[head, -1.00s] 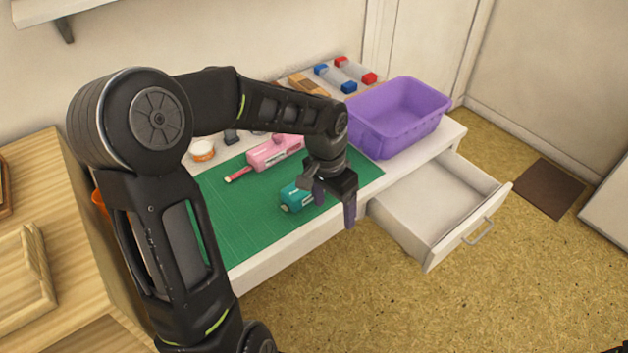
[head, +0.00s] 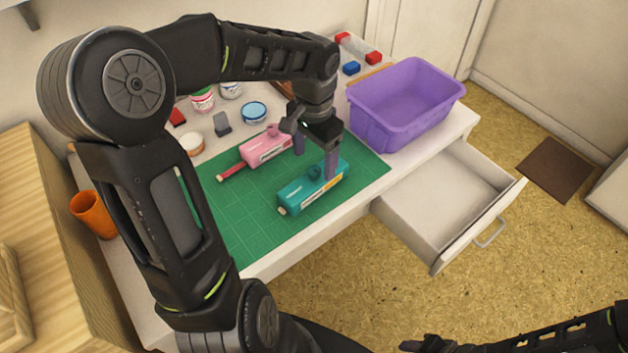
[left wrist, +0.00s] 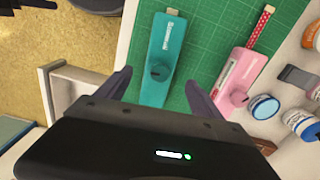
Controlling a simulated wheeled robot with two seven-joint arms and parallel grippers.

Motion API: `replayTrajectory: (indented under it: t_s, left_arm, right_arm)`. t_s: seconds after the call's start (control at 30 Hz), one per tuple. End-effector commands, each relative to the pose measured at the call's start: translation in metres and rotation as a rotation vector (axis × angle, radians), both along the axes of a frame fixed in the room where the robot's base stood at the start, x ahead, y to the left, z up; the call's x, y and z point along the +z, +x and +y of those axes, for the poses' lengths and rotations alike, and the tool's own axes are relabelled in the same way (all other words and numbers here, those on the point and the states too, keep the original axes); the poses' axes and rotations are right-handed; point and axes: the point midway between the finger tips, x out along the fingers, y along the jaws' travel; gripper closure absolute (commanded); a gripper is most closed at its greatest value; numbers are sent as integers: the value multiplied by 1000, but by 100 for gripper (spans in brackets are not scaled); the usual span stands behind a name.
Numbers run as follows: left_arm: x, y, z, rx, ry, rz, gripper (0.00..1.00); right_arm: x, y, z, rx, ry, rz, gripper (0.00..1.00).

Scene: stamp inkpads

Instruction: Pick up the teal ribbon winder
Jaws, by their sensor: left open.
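The teal ribbon winder (head: 298,195) lies on the green cutting mat, with a round knob on top. It also shows in the left wrist view (left wrist: 170,42), between the fingers. My left gripper (head: 315,158) is open and empty, pointing down over the winder's back end; one finger covers a small part of it in the head view. In the left wrist view the fingers (left wrist: 158,80) stand on either side of the winder's knob end. Whether they touch it I cannot tell. Part of my right arm and dark gripper (head: 430,343) shows at the bottom right, its jaws unclear.
A pink winder (head: 262,150) with red ribbon lies on the mat (head: 248,215) beside the teal one. A purple bin (head: 400,110) stands to the right above an open, empty drawer (head: 440,205). Jars, including a blue-lidded one (head: 254,112), stand behind. An orange cup (head: 93,214) is at left.

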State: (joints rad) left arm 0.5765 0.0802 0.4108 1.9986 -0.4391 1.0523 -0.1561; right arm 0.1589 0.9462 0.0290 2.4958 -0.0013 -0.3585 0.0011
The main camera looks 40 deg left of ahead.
Motion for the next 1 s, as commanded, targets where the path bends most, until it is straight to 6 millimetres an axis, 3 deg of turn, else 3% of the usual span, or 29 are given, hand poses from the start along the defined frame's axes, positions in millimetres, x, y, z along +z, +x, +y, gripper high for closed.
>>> replayTrajectory:
  t_s: [0.17, 0.53, 0.83, 1.0]
  left_arm:
    - [-18, 0, 0, 0, -2, 1, 24]
    - [-23, 0, 0, 0, -2, 1, 24]
    - [-64, -1, -1, -1, -4, 3, 24]
    - [-72, 0, 0, 1, -2, -1, 24]
  right_arm:
    - [-1, 0, 0, 0, 0, -1, 50]
    - [0, 0, 0, 0, 0, -1, 50]
    - [0, 0, 0, 1, 0, 0, 50]
    - [0, 0, 0, 0, 0, -1, 50]
